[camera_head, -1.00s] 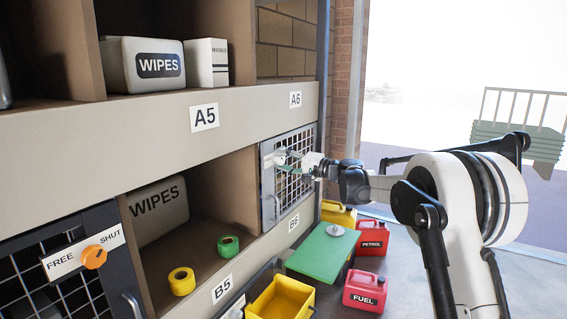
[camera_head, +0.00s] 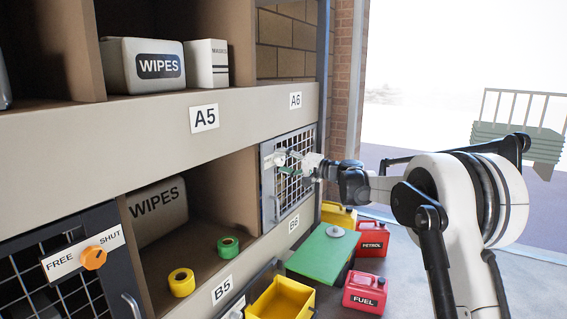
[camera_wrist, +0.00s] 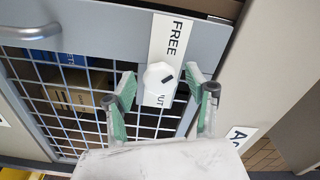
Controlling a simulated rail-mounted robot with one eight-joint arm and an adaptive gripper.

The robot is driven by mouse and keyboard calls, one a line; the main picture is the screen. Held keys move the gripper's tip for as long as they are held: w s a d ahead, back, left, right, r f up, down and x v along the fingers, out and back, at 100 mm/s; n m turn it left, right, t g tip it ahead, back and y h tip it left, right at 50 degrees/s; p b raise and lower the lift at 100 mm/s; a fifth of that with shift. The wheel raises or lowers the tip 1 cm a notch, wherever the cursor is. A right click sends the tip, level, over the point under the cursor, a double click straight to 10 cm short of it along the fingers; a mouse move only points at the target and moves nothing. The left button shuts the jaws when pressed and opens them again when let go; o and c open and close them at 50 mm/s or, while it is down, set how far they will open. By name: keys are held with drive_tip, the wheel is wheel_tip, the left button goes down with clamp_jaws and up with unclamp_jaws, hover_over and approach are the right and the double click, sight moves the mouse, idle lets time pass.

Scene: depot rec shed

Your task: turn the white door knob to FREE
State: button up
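The white knob (camera_wrist: 159,78) sits on a white label plate (camera_wrist: 164,45) on a grey mesh door. It has a short dark mark on its face. In the wrist view the plate reads FREE at the top; the word at its lower end is partly hidden. My gripper (camera_wrist: 161,76) is open, with a green-padded finger on each side of the knob and a small gap to both. In the head view my gripper (camera_head: 287,162) is at the mesh door (camera_head: 304,178) under A6, and the knob (camera_head: 279,159) is small there.
Another mesh door with an orange knob (camera_head: 93,257) is at lower left. A door handle (camera_wrist: 32,30) is at upper left in the wrist view. Below the door are a green lid (camera_head: 322,252), a yellow bin (camera_head: 281,300) and red cans (camera_head: 364,290).

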drive_tip(key=v, duration=1.2)
drive_tip(key=s+d+g+h, duration=0.1)
drive_tip(key=s+h, duration=0.3)
drive_tip(key=s, duration=0.8)
drive_tip(key=s+d+h, duration=0.2)
drive_tip(key=s+h, duration=0.2)
drive_tip(key=s, duration=0.8)
drive_tip(key=s+d+f+h, duration=0.2)
drive_tip(key=s+d+f, duration=0.2)
drive_tip(key=s, duration=0.5)
drive_tip(key=s+d+f+n+h, duration=0.1)
drive_tip(key=s+d+f+h, duration=0.2)
drive_tip(key=s, duration=0.6)
drive_tip(key=s+d+f+h, duration=0.3)
drive_tip(key=s+d+f, duration=0.2)
drive_tip(key=s, duration=0.5)
drive_tip(key=shift+d+n, duration=0.3)
drive_tip(key=shift+d, duration=0.2)
